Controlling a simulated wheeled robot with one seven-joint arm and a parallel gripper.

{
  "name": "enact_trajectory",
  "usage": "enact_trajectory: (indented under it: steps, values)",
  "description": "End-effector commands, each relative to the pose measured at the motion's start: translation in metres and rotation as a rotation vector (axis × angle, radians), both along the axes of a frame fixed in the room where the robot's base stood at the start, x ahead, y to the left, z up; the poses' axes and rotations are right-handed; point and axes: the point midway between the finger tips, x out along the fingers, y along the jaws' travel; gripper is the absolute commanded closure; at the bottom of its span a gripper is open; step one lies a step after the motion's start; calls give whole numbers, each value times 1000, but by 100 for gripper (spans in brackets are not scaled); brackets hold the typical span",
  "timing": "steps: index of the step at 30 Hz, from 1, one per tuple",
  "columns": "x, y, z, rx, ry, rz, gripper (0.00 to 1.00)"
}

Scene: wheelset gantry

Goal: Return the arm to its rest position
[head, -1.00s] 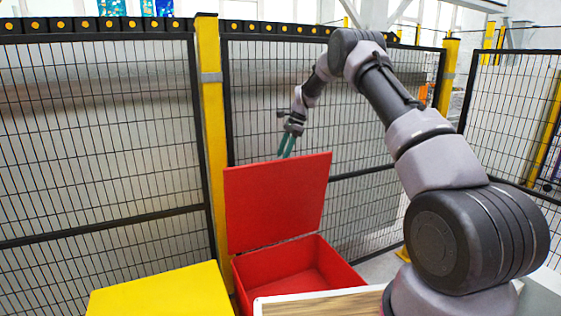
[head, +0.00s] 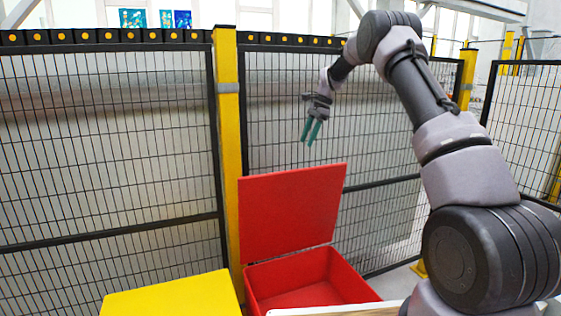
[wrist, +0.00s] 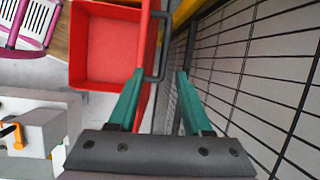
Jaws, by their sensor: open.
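My gripper (head: 311,133) hangs from my raised arm, above the open red lid (head: 292,210) in the head view. Its two green fingers point down and stand apart, with nothing between them. The wrist view shows the same open fingers (wrist: 160,100) at the bottom, over the lid's edge and its dark handle (wrist: 157,45). The red box (head: 300,280) below has its lid standing up, and its inside looks empty in the wrist view (wrist: 105,48).
A yellow box top (head: 172,295) is left of the red box. A black mesh fence (head: 110,150) with a yellow post (head: 228,150) stands close behind. A pink-framed rack (wrist: 25,25) and white-grey equipment (wrist: 40,125) show in the wrist view. Open air surrounds my gripper above the lid.

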Motion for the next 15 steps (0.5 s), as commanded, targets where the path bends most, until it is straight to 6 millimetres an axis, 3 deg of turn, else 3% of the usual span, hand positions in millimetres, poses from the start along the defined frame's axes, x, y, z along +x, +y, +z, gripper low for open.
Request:
enact_trajectory:
  steps: [1, 6, 12, 15]
  values:
    - [-12, -4, 27, -6, -40, 22, 50]
    - [-65, -19, 97, -39, -170, 119, 50]
    - [-141, -35, 158, -91, -321, 234, 50]
    - [-183, -43, 179, -123, -394, 291, 50]
